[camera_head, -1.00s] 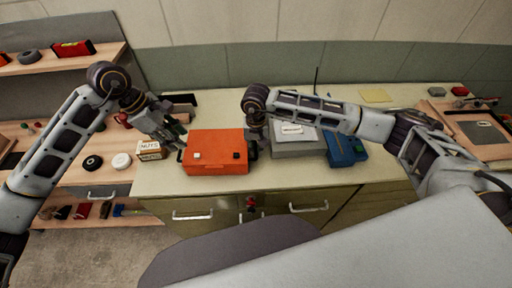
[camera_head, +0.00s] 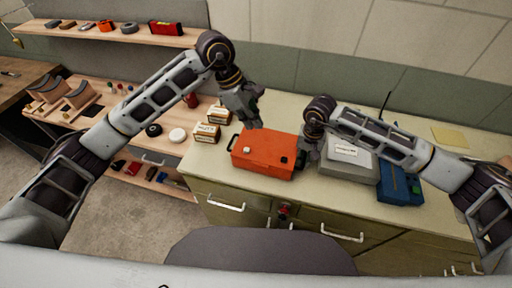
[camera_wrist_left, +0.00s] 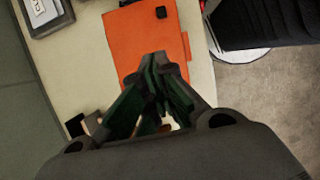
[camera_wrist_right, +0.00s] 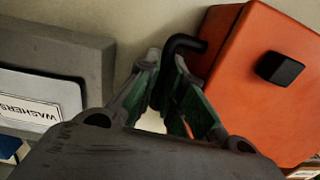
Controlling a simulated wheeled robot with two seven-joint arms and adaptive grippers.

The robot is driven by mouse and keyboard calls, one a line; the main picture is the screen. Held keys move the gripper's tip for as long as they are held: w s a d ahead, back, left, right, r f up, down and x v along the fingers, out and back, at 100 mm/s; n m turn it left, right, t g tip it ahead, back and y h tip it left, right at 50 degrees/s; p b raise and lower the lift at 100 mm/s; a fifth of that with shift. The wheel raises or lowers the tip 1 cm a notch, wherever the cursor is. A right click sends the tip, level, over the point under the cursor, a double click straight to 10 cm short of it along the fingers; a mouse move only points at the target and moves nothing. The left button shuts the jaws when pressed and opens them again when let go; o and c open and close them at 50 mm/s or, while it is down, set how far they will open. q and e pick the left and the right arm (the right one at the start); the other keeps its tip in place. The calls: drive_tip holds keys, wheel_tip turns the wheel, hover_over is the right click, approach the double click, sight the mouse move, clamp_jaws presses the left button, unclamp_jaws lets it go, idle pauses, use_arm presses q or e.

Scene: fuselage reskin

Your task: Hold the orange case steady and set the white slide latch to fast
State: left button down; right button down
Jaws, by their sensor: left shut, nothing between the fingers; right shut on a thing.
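The orange case (camera_head: 262,158) stands on the counter, with a small white slide latch (camera_head: 247,149) and a black knob (camera_head: 284,159) on it. My left gripper (camera_head: 256,125) is shut and empty, above the case's back left edge. In the left wrist view its fingertips (camera_wrist_left: 163,58) overlap the orange case (camera_wrist_left: 145,35); the white latch cannot be seen there. My right gripper (camera_head: 305,158) is at the case's right end. In the right wrist view its fingers (camera_wrist_right: 168,65) are shut on the black side handle (camera_wrist_right: 185,42) of the case.
A grey box (camera_head: 348,160) labelled washers and a blue box (camera_head: 398,183) stand right of the case. The counter in front of the case is clear.

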use_arm(q)
drive_tip(key=n, duration=1.1)
drive_tip(key=d+f+n, duration=0.1)
drive_tip(key=n, duration=1.1)
drive_tip(key=s+f+n, duration=0.1)
drive_tip(key=n, duration=1.1)
drive_tip(key=shift+d+g, duration=0.3)
drive_tip(key=shift+g, duration=0.1)
drive_tip(key=shift+n, duration=0.3)
drive_tip(key=shift+f, duration=0.1)
